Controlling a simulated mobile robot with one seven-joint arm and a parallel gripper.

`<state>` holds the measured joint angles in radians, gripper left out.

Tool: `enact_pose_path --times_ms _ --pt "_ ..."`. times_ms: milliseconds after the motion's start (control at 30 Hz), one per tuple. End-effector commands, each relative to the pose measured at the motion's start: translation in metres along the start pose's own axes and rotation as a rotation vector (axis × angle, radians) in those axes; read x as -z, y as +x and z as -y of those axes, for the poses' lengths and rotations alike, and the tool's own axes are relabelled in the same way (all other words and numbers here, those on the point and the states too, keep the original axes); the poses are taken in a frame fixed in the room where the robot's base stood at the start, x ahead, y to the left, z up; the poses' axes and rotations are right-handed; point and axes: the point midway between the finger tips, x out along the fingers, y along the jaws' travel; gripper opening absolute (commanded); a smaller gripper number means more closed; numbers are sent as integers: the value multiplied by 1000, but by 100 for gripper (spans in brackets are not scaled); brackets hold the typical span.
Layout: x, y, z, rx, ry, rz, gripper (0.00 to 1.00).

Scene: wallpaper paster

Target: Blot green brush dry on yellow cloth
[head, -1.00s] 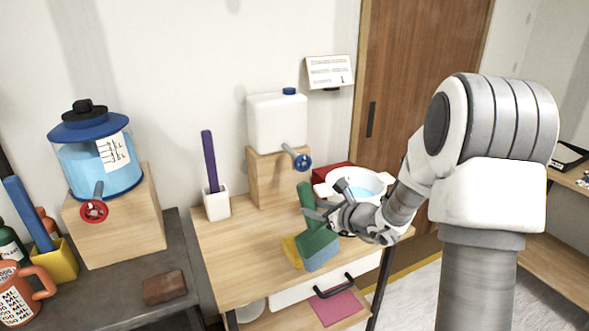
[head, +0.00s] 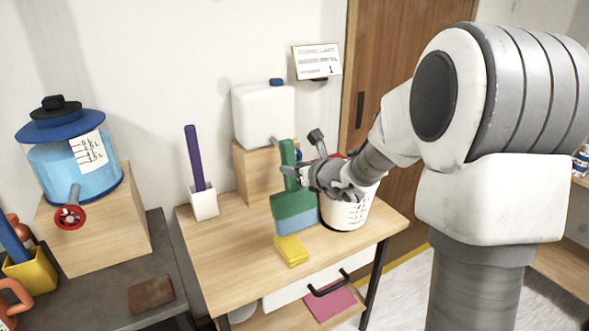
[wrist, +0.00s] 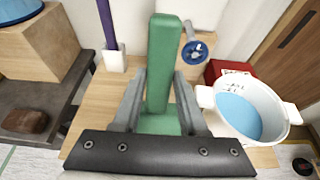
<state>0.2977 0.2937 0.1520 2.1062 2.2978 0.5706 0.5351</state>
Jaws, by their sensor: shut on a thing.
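My gripper (head: 300,174) is shut on the green brush (head: 291,203) by its upright handle. The brush has a green head with a blue-grey bristle part (head: 297,223) at its lower edge. The yellow cloth (head: 291,251) lies on the wooden table (head: 222,262), just below and in front of the brush head. The brush looks raised above the cloth and apart from it. In the wrist view the green handle (wrist: 163,65) stands between the two fingers; the bristles and cloth are hidden there.
A white bucket (head: 346,214) of blue liquid stands right of the brush. A white jug (head: 263,115) with a tap sits on a wooden block behind. A white holder (head: 204,204) with a purple stick stands at the back left. The table's front left is clear.

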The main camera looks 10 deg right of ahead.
Motion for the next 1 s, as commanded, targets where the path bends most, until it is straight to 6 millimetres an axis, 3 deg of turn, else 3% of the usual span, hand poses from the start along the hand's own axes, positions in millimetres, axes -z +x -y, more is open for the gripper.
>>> enact_pose_path --times_ms 533,1000 --pt "55 21 0 0 0 1 0" --pt "59 23 0 0 -1 1 0"
